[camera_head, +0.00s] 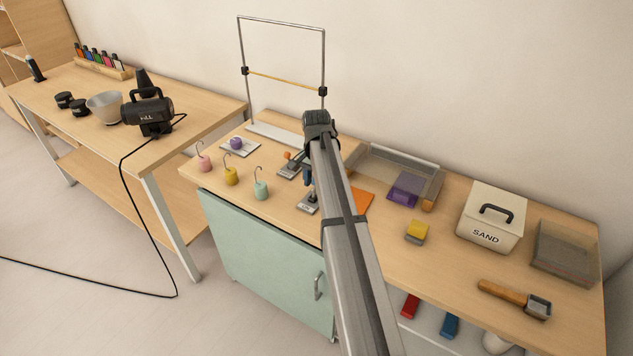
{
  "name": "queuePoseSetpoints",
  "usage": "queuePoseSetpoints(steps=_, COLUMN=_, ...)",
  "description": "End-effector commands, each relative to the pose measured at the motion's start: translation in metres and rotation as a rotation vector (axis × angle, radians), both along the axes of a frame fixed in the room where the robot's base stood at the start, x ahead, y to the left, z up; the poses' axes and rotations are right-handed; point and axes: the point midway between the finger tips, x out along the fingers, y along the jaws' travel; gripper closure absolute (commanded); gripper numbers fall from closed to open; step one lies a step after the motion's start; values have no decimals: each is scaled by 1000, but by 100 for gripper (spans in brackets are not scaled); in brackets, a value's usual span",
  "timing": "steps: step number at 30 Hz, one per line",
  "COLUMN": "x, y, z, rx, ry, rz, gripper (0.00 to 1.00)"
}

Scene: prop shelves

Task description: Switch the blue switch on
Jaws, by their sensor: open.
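The blue switch (308,177) stands on a small grey base plate (307,203) on the light wooden bench, left of my arm. Its blue part looks roughly upright, and my arm passes close along its right side in the picture and may cover part of it. I cannot tell its on or off position. My gripper (319,122) is the dark end of my arm, above and behind the blue switch in the picture. It is open, and nothing shows held in it. Its fingers are hard to make out.
An orange-topped switch (287,156) stands just left of the blue one. Pink (204,161), yellow (231,174) and mint (261,188) hooked weights stand further left. A metal frame (324,60) rises behind.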

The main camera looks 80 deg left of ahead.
Motion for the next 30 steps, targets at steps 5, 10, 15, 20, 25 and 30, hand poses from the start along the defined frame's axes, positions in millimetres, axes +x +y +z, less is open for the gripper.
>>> queuePoseSetpoints(steps=5, x=0, y=0, z=-1, rx=0, ry=0, rz=0, gripper=47)
queuePoseSetpoints(steps=10, x=0, y=0, z=-1, rx=0, ry=0, rz=0, gripper=54)
queuePoseSetpoints(steps=15, x=0, y=0, z=0, rx=0, ry=0, rz=0, gripper=71)
queuePoseSetpoints(steps=20, x=0, y=0, z=0, rx=0, ry=0, rz=0, gripper=86)
queuePoseSetpoints(steps=25, x=0, y=0, z=0, rx=0, ry=0, rz=0, gripper=100)
queuePoseSetpoints(steps=30, x=0, y=0, z=0, rx=0, ry=0, rz=0, gripper=100)
